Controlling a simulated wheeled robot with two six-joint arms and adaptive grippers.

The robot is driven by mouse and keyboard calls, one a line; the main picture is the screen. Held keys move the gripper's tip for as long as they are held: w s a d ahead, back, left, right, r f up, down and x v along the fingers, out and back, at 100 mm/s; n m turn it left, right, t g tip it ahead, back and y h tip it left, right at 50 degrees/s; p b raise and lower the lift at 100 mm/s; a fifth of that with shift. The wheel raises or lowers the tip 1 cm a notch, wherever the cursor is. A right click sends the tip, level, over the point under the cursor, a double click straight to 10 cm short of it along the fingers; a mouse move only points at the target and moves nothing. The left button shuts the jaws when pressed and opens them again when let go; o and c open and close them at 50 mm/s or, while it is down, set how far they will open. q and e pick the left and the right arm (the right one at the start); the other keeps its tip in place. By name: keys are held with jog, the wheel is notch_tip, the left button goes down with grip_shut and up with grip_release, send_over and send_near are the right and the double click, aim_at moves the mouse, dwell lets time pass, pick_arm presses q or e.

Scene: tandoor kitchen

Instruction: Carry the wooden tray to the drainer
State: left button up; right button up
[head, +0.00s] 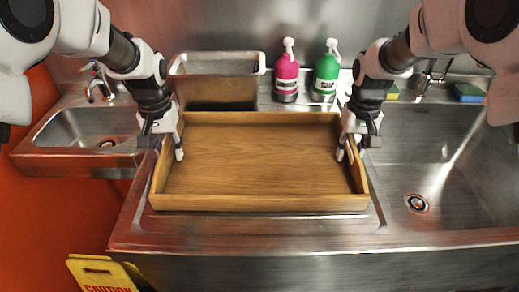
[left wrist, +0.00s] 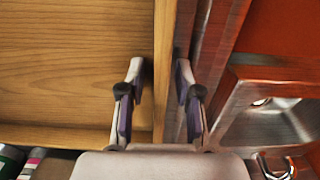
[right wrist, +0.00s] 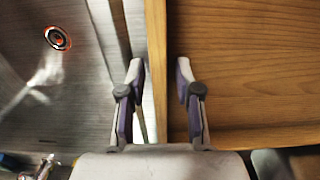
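The wooden tray (head: 265,202) is empty and level, over the flat metal drainer surface (head: 260,222) left of the large basin. It appears to rest there; its underside is hidden. My left gripper (head: 165,148) straddles the tray's left side wall, one finger inside and one outside. In the left wrist view the wall (left wrist: 165,75) shows between the spread fingers, with gaps beside it. My right gripper (head: 353,148) straddles the right side wall likewise. In the right wrist view that wall (right wrist: 155,75) shows between spread fingers, with gaps. Both grippers are open.
A metal bin (head: 215,88), a pink bottle (head: 286,85) and a green bottle (head: 326,80) stand behind the tray. A large basin (head: 440,165) is at right, a small sink (head: 90,128) at left. A yellow caution sign (head: 100,274) stands at lower left.

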pick_arm(q)
jog(key=shift+s+r, duration=0.1)
jog(key=shift+s, duration=0.05)
pick_arm(e)
jog(key=shift+s+r, duration=0.1)
jog(key=shift+r, duration=0.05)
pick_arm(q)
jog(key=shift+r, duration=0.2)
notch_tip(320, 180, up, 11)
jog(key=shift+r, duration=0.3)
pick_arm(e)
jog(key=shift+r, duration=0.25)
notch_tip(320, 180, up, 12)
jog(key=shift+f, duration=0.25)
